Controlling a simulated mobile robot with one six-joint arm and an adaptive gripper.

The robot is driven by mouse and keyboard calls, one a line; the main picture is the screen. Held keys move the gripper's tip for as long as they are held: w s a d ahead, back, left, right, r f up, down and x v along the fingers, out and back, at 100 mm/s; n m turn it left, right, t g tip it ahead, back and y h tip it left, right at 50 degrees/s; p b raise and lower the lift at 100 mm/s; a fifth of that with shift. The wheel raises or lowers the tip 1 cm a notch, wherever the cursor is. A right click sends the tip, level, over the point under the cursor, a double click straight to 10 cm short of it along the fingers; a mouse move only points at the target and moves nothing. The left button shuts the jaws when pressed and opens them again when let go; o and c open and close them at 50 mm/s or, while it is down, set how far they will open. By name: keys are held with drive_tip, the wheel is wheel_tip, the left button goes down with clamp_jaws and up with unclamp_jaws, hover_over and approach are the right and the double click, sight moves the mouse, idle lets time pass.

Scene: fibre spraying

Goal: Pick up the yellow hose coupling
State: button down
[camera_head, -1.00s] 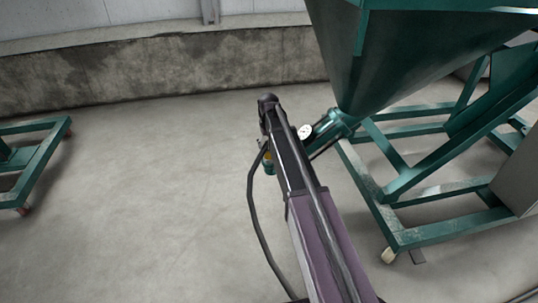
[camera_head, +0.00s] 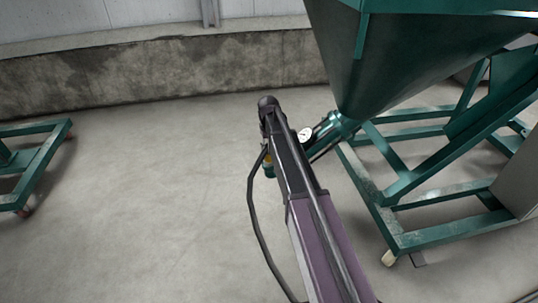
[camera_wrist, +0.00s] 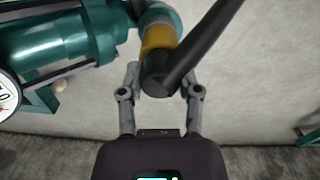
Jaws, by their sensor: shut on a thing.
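The yellow hose coupling (camera_wrist: 159,42) shows in the wrist view as a yellow band between a teal pipe end (camera_wrist: 158,16) and a black hose (camera_wrist: 190,60). My gripper (camera_wrist: 160,80) has a finger on each side of the coupling's hose end and is shut on it. The coupling still lines up with the teal pipe end; I cannot tell whether they are joined. In the head view only a small yellow patch of the coupling (camera_head: 267,159) shows at the left of my arm, which hides the rest.
A green hopper (camera_head: 410,60) on a wheeled frame stands at the right. A pressure gauge (camera_head: 305,134) sits close beside my arm. Another green frame (camera_head: 45,160) stands at the left. The concrete floor (camera_head: 150,200) between them is clear.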

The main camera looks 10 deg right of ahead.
drive_tip(key=shift+r, duration=0.1)
wheel_tip(320, 180, up, 4)
drive_tip(key=p, duration=0.4)
drive_tip(key=s+d+p, duration=0.1)
drive_tip(key=s+d, duration=0.2)
drive_tip(key=s, duration=1.2)
drive_tip(key=shift+s+d+r, duration=0.3)
drive_tip(key=shift+d+r, duration=0.05)
drive_tip(key=shift+r, duration=0.05)
wheel_tip(320, 180, up, 48)
drive_tip(key=p, duration=4.8)
drive_tip(key=shift+r, duration=0.2)
drive_tip(key=shift+a, duration=0.15)
